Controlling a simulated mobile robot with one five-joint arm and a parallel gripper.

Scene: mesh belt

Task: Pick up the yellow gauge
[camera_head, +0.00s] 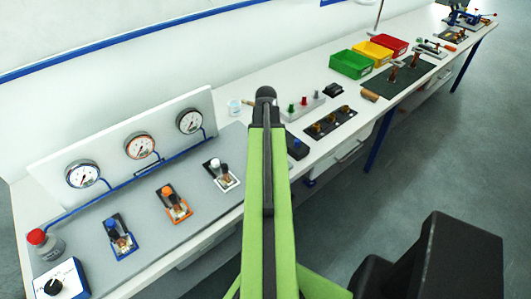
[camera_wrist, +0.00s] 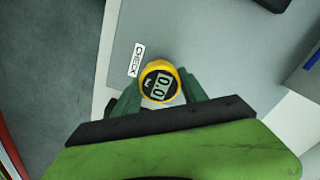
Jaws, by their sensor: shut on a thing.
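The yellow gauge (camera_wrist: 157,68) shows in the wrist view, with a round yellow rim and a dark face with a digital display reading about 0.0. My gripper (camera_wrist: 161,92) is shut on it, one green finger on each side. Below the gauge is a light grey surface with a white CHECK label (camera_wrist: 136,60) beside it; I cannot tell how far apart gauge and surface are. In the head view my green arm hides the gauge and my gripper.
Three dial gauges (camera_head: 139,146) stand on a white panel at the bench's left. Valve blocks (camera_head: 174,202) sit before them. A green bin (camera_head: 350,64), a yellow bin (camera_head: 373,52) and a red bin (camera_head: 389,45) stand farther along. Open floor (camera_head: 430,150) lies right.

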